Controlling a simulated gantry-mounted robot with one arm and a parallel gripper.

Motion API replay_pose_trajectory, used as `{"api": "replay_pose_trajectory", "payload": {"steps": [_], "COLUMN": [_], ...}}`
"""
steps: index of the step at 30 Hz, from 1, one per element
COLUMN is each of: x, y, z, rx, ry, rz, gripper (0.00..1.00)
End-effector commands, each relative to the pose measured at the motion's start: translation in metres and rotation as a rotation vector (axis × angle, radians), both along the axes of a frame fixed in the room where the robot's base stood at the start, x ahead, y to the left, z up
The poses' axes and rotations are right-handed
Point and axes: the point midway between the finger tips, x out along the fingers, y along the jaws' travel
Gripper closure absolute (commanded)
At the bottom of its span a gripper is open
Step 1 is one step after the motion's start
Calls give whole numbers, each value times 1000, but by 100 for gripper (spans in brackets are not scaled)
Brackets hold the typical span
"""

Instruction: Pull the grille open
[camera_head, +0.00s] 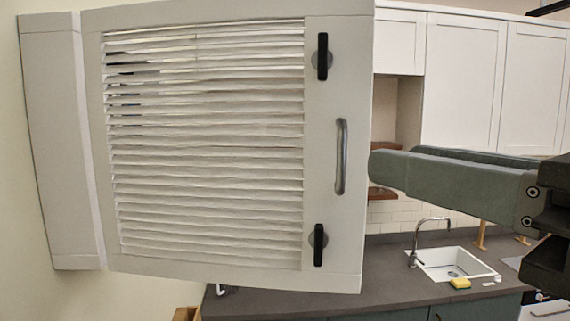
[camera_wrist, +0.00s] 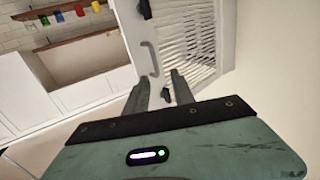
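The grille (camera_head: 205,150) is a white framed panel with horizontal slats, filling the left and middle of the head view. It also shows in the wrist view (camera_wrist: 190,40). A grey metal bar handle (camera_head: 341,157) stands upright on its right frame. Two black latches, upper (camera_head: 322,57) and lower (camera_head: 319,245), sit upright above and below the handle. My gripper (camera_head: 375,166) is right of the handle, apart from it in the picture. In the wrist view its fingers (camera_wrist: 160,78) are spread and empty, with the handle (camera_wrist: 153,60) just beyond the tips.
A dark counter (camera_head: 385,258) with a sink (camera_head: 455,263), tap (camera_head: 414,243) and yellow sponge (camera_head: 460,283) lies below right. White cabinets (camera_head: 470,80) hang at upper right. Several coloured cups stand on a wooden shelf (camera_wrist: 75,38) in the wrist view. A plain wall is left of the grille.

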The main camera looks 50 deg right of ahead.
Motion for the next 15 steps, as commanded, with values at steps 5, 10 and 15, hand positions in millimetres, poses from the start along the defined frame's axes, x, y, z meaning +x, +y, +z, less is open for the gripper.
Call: {"api": "replay_pose_trajectory", "payload": {"steps": [5, 10, 15], "x": [-11, -14, -14], "y": [5, 7, 7], "z": [1, 0, 0], "rx": [-1, 1, 1], "ry": [-2, 0, -1], "rz": [-1, 1, 2], "gripper": [70, 70, 70]}}
